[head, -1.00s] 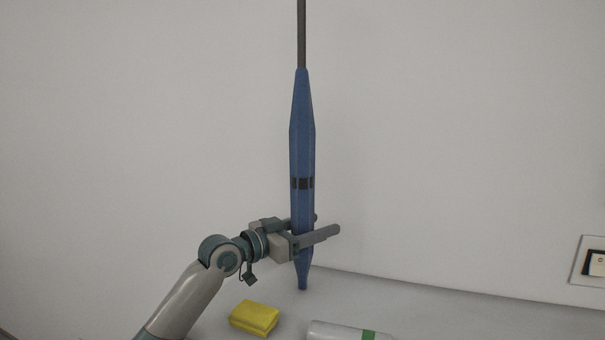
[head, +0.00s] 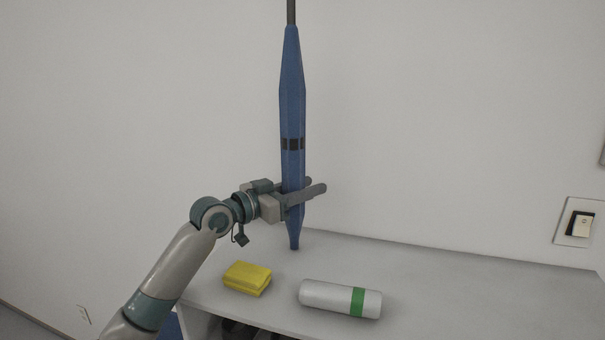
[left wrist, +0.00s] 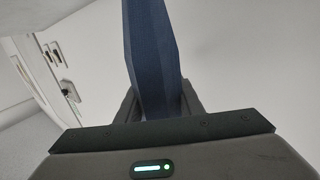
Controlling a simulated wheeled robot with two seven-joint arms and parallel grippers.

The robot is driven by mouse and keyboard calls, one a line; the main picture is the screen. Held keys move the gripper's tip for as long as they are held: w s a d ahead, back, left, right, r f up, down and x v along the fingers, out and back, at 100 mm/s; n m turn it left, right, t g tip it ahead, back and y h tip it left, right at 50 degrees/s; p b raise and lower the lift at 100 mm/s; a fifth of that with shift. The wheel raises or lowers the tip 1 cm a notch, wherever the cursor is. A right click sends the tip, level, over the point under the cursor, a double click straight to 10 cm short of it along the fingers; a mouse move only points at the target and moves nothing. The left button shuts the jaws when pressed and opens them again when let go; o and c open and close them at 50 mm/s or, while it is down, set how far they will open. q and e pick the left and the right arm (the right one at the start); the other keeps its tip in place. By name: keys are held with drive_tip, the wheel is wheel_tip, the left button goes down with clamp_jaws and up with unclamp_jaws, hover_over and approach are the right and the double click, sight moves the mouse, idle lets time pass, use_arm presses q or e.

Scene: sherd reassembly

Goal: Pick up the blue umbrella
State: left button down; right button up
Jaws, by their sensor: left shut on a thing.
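The blue umbrella (head: 292,105) stands nearly upright in the head view, with a dark band around its middle and a grey shaft leaving the top of the picture. Its narrow lower end shows just above or at the shelf top; I cannot tell whether it touches. My left gripper (head: 305,190) is shut on the lower part of the umbrella, one finger on each side. In the left wrist view the umbrella (left wrist: 152,55) rises between the two fingers (left wrist: 158,103). My right gripper is not in view.
A folded yellow cloth (head: 247,278) and a white cylinder with a green band (head: 330,298) lie on the white shelf top (head: 440,275). A wall stands close behind, with a light switch (head: 579,223) at the right. The shelf's right part is clear.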

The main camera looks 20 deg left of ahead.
use_arm(q)
drive_tip(key=s+d+r+b, duration=0.6)
drive_tip(key=d+r, duration=0.3)
drive_tip(key=r, duration=0.2)
drive_tip(key=shift+s+d, duration=0.3)
drive_tip(key=shift+d, duration=0.05)
idle(0.5)
